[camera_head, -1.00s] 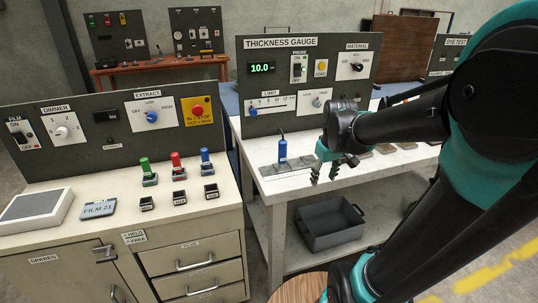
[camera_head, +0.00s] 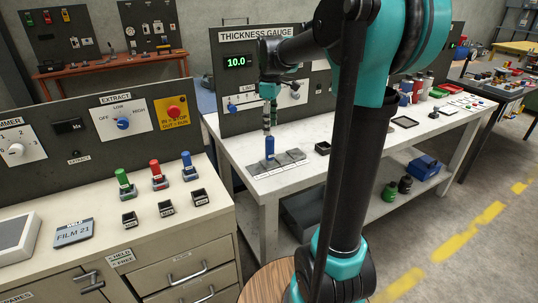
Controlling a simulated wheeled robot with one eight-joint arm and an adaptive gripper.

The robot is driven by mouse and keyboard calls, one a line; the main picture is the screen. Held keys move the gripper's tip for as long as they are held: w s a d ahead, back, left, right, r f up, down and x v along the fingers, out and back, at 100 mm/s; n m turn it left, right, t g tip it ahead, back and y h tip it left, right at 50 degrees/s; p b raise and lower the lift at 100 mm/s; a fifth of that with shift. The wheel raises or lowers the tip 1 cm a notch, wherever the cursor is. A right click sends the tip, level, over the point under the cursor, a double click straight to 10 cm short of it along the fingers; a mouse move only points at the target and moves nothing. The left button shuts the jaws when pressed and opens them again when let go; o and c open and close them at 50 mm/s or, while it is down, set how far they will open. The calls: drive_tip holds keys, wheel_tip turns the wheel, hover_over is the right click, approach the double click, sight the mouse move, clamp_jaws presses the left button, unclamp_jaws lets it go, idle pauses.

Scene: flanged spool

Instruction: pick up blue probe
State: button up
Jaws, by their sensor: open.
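The blue probe (camera_head: 269,148) stands upright on the white bench in front of the thickness gauge panel, beside some grey sample plates. My gripper (camera_head: 267,128) points down just above the probe, with its fingertips close to the probe's top. The fingers are open and nothing is seen between them. I cannot tell whether they touch the probe. My arm crosses the view and covers part of the gauge panel.
Grey plates (camera_head: 289,158) lie right of the probe, and a small black box (camera_head: 322,148) stands beyond them. The thickness gauge panel (camera_head: 232,92) rises behind. The near cabinet holds green, red and blue handled tools (camera_head: 157,172). A grey bin is below the bench.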

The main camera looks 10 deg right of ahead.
sight(270, 147)
wheel_tip(270, 147, down, 10)
drive_tip(key=shift+s+r, duration=0.15)
idle(0.4)
clamp_jaws()
